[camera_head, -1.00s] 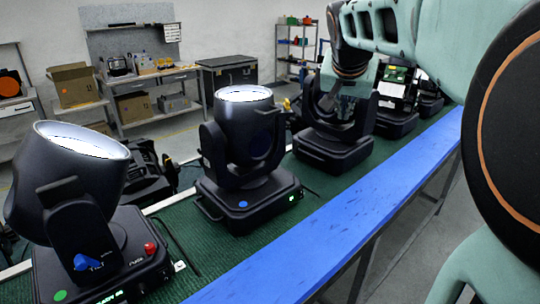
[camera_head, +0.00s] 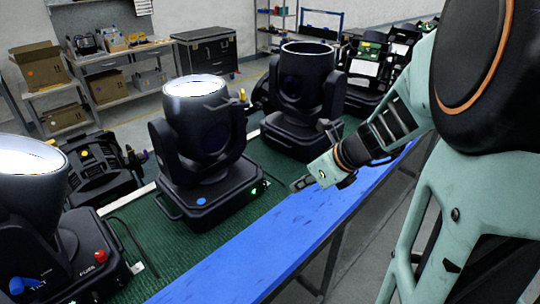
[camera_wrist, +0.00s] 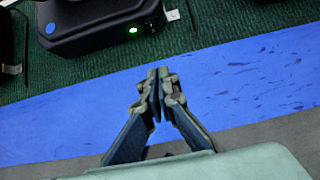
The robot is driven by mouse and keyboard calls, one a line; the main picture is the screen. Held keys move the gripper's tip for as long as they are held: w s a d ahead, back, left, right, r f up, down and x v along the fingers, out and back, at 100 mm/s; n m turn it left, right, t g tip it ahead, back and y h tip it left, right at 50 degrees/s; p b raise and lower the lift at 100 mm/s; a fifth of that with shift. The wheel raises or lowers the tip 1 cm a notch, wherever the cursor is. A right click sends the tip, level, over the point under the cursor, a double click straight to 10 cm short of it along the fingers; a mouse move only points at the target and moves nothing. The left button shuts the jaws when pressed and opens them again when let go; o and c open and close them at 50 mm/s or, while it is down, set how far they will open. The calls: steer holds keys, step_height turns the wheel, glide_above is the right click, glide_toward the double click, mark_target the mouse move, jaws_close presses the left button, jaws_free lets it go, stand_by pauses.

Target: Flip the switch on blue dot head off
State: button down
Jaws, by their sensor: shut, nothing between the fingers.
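The blue dot head (camera_head: 205,140) stands upright in the middle of the green bench top, its lens glowing white. A blue dot (camera_head: 202,201) is on the front of its base, and a small green light (camera_head: 254,191) shows on the base's right side. In the wrist view the base (camera_wrist: 100,22) is at the top left, with the lit green switch (camera_wrist: 132,30) facing my gripper. My gripper (camera_wrist: 158,76) is shut and empty over the blue strip. In the head view my gripper (camera_head: 297,186) is right of that base, apart from it.
A head with red and blue knobs (camera_head: 50,230) stands at the left front. Another head (camera_head: 300,100) stands behind, its lens dark. The blue strip (camera_head: 270,245) along the bench's front edge is clear.

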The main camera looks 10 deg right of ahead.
mark_target(265, 190)
steer(key=b+x, duration=0.1)
steer(key=x, duration=0.7)
steer(key=shift+w+a+f, duration=0.15)
steer(key=shift+f, duration=0.2)
steer(key=w, duration=0.1)
steer(key=w+a, duration=0.2)
steer(key=shift+w+a+f, duration=0.15)
steer(key=shift+w+f, duration=0.1)
steer(key=shift+f, duration=0.05)
steer(key=shift+f, duration=0.15)
steer(key=b, duration=0.3)
steer(key=shift+w+a+f, duration=0.1)
steer(key=shift+w+f, duration=0.1)
steer(key=shift+f, duration=0.1)
steer(key=shift+t+b, duration=0.4)
steer(key=shift+b, duration=0.25)
steer(key=t+y+b, duration=0.1)
steer(key=b, duration=0.4)
steer(key=shift+w+a, duration=0.1)
steer(key=shift+a+r, duration=0.1)
steer(key=shift+r, duration=0.1)
